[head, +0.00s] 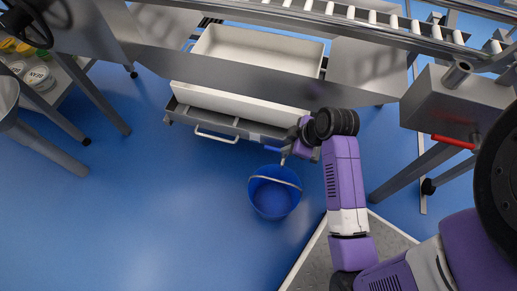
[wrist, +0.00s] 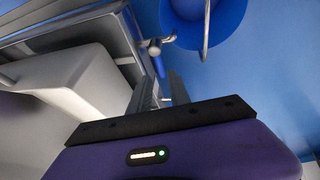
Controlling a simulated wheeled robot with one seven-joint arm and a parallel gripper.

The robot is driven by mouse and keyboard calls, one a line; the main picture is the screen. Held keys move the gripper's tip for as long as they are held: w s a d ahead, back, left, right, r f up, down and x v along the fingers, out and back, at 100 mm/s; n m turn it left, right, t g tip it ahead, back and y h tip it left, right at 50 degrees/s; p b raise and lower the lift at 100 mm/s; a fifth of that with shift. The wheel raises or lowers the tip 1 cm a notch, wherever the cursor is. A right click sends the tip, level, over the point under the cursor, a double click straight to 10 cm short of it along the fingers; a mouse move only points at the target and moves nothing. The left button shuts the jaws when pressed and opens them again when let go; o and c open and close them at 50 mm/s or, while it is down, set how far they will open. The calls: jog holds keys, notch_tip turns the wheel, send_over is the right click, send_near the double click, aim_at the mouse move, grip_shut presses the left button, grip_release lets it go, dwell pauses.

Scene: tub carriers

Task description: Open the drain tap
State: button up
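In the head view, a blue lever (head: 272,149) shows at the front right of the pale tub's carrier, just left of my gripper (head: 297,146). It belongs to the drain tap (head: 284,159), whose small metal spout points down above a blue bucket (head: 273,198). In the wrist view the metal tap (wrist: 154,46) lies just beyond my gripper (wrist: 162,82). The two fingers are apart, with a gap between them. Whether a finger touches the lever cannot be told. My wrist hides part of the tap in the head view.
The pale tub (head: 255,50) sits in a metal frame; a handle (head: 216,134) sticks out in front. A red lever (head: 453,142) is on a steel box at right. A roller conveyor (head: 345,25) runs along the back. Blue floor at left is clear.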

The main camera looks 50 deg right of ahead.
aim_at(276, 149)
jog(key=b+x, duration=0.4)
jog(key=x, duration=0.4)
jog(key=shift+d, duration=0.1)
grip_shut()
dwell(1.4)
